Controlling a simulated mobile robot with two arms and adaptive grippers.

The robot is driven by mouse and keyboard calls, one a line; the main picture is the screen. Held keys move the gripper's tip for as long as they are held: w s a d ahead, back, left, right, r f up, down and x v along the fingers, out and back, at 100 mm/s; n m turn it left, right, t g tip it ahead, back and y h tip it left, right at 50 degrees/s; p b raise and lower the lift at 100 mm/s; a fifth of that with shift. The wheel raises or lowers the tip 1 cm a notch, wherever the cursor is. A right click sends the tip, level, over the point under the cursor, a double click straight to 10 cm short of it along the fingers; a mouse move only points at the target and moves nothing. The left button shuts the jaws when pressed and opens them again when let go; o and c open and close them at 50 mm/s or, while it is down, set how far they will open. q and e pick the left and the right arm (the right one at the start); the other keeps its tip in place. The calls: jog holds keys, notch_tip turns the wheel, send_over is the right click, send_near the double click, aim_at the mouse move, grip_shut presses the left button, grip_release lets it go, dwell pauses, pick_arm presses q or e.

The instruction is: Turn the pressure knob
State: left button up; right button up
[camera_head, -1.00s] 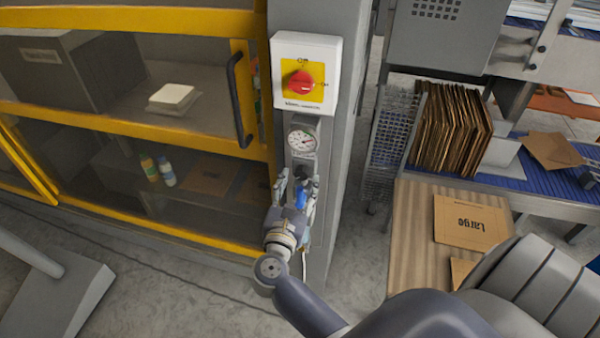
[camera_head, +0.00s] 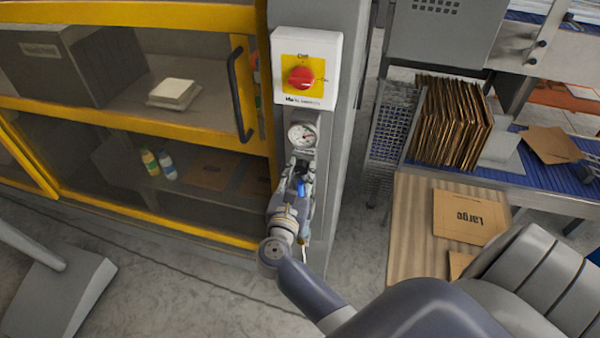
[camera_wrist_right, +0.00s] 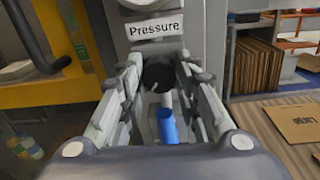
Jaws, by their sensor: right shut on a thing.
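The black pressure knob (camera_wrist_right: 158,75) sits below a white label reading "Pressure" (camera_wrist_right: 156,29) in the right wrist view. The round pressure gauge (camera_head: 302,136) is just above it in the head view. My right gripper (camera_head: 299,172) reaches up to the grey post below the gauge. In the wrist view its fingers (camera_wrist_right: 159,70) stand on both sides of the knob and are shut on it. A blue part (camera_wrist_right: 167,126) shows below the knob, between the fingers. In the head view the gripper mostly hides the knob. My left gripper is not in view.
A white and yellow box with a red rotary switch (camera_head: 301,77) is above the gauge. A yellow-framed cabinet with a black handle (camera_head: 241,94) stands close on the left. A wooden table (camera_head: 411,225) with flat cardboard is at the right.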

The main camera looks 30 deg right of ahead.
jog(key=n+p, duration=0.1)
jog(key=n, duration=0.2)
jog(key=shift+r+n, duration=0.1)
jog(key=shift+n, duration=0.3)
jog(key=shift+n+p, duration=0.45)
jog(key=shift+n, duration=0.25)
jog(key=o, duration=1.1)
jog(key=shift+s+a, duration=0.1)
